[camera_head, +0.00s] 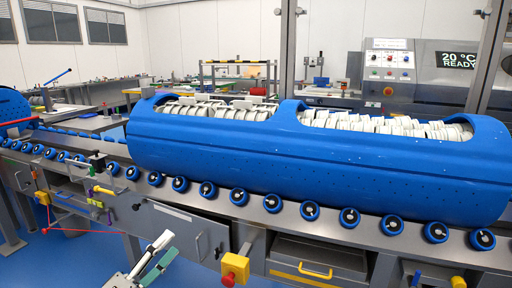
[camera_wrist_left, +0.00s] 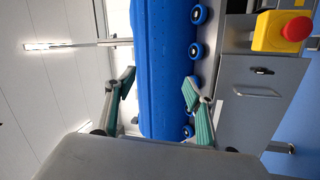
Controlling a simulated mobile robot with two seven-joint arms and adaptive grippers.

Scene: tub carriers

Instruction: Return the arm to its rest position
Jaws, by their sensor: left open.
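My left gripper (camera_head: 171,244) shows at the bottom of the head view, in front of the conveyor bench. Its two green-padded fingers are apart with nothing between them. In the left wrist view the fingers (camera_wrist_left: 157,84) are also spread and empty, with the blue carrier (camera_wrist_left: 160,50) beyond them. In the head view the long blue carrier (camera_head: 300,160) lies on the roller line, filled with rows of white tubs (camera_head: 370,123) in two openings. The gripper is apart from it. My right gripper is not in view.
Blue rollers (camera_head: 271,203) line the bench's front edge. A red button on a yellow box (camera_head: 235,268) sticks out right of my gripper; it also shows in the left wrist view (camera_wrist_left: 282,32). A grey door (camera_head: 180,232) and a drawer (camera_head: 318,262) sit below. Blue floor is clear at lower left.

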